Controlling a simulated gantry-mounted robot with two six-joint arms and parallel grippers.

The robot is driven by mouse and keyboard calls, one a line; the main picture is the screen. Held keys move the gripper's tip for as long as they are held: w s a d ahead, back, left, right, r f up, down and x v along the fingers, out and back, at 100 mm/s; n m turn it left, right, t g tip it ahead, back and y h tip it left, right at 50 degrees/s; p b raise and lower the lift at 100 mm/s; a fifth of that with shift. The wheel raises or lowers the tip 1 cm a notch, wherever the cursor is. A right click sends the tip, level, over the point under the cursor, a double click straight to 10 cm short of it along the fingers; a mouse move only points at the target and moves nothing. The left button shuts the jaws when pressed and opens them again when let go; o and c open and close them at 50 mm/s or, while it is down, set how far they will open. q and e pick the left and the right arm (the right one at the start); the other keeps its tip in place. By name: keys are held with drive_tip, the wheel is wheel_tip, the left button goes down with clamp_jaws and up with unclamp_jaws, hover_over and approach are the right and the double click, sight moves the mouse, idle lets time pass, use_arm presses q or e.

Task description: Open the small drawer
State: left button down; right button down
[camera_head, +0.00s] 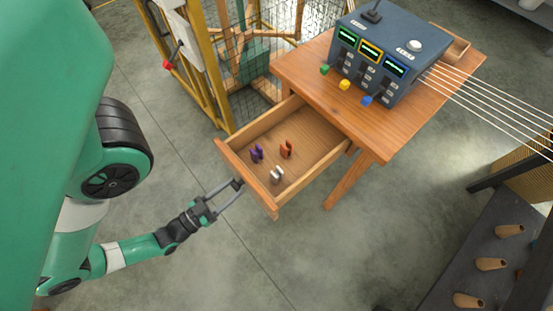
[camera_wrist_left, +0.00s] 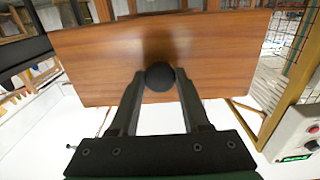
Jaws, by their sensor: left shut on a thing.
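The small drawer (camera_head: 307,157) stands pulled out from the wooden table (camera_head: 400,137). Purple, orange and white small pieces lie inside it. My left gripper (camera_head: 239,184) is at the drawer's front panel (camera_head: 244,175). In the left wrist view, the gripper (camera_wrist_left: 160,82) is shut on a round black knob (camera_wrist_left: 160,76) in the middle of the drawer front (camera_wrist_left: 230,55). The knob is mostly hidden by the gripper in the head view. My right gripper does not show.
A blue-grey control box (camera_head: 385,45) with lit displays sits on the table, with green, yellow and blue knobs before it. Pale strands run off to the right. A yellow-framed wire cage (camera_head: 215,70) stands close behind the drawer. A dark rack with wooden cones (camera_head: 490,264) is at lower right. Floor left of the drawer is clear.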

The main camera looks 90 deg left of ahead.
use_arm(q)
drive_tip(key=shift+c, duration=1.9)
unclamp_jaws()
drive_tip(key=shift+s, duration=0.1)
drive_tip(key=v, duration=1.1)
drive_tip(key=shift+s+d, duration=0.2)
